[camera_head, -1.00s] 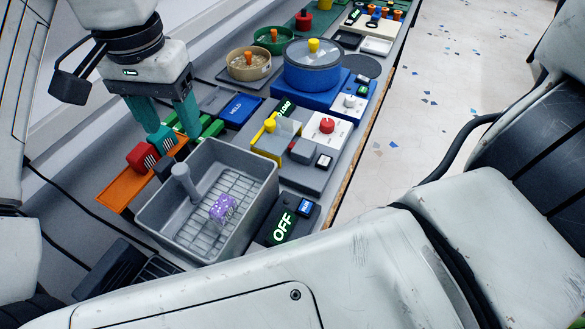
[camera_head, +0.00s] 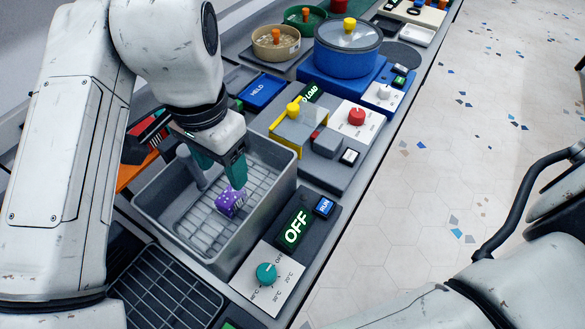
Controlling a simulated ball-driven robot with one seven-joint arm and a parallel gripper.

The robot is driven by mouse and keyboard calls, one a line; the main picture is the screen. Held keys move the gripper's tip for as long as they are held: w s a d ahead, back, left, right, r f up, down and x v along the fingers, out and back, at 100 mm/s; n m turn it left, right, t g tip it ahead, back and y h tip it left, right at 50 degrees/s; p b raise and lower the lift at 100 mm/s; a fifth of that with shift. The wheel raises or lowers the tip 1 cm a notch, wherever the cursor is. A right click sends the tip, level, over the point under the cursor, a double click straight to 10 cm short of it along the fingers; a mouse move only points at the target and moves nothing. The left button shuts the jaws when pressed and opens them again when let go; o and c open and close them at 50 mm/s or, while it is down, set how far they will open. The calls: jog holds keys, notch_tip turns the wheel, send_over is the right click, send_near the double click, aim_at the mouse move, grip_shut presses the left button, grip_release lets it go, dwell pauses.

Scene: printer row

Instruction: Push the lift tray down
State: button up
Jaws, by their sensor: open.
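A grey open basin (camera_head: 285,178) stands at the left of the bench in the head view. Inside it lies the slatted lift tray (camera_head: 203,226), with a grey upright post (camera_head: 191,168) at its back left. A purple cube with pale dots (camera_head: 227,203) rests on the tray's slats. My gripper (camera_head: 222,172) has teal fingers that point down over the basin. The fingers are open, beside the post. One fingertip appears just above or against the purple cube; I cannot tell if it touches. The gripper hides part of the tray's back.
Right of the basin are a lit OFF sign (camera_head: 296,229) and a panel with a teal dial (camera_head: 266,273). A dark grid rack (camera_head: 164,289) is in front. Beyond stand a yellow-and-grey unit (camera_head: 300,128) and a blue pot (camera_head: 347,55).

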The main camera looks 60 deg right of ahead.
notch_tip(320, 180, down, 2)
jog(key=shift+f, duration=0.25)
jog(key=s+a+r+p, duration=0.1)
jog(key=s+a+r, duration=0.1)
jog(key=s+r, duration=1.1)
jog(key=shift+s, duration=0.45)
jog(key=shift+r, duration=0.1)
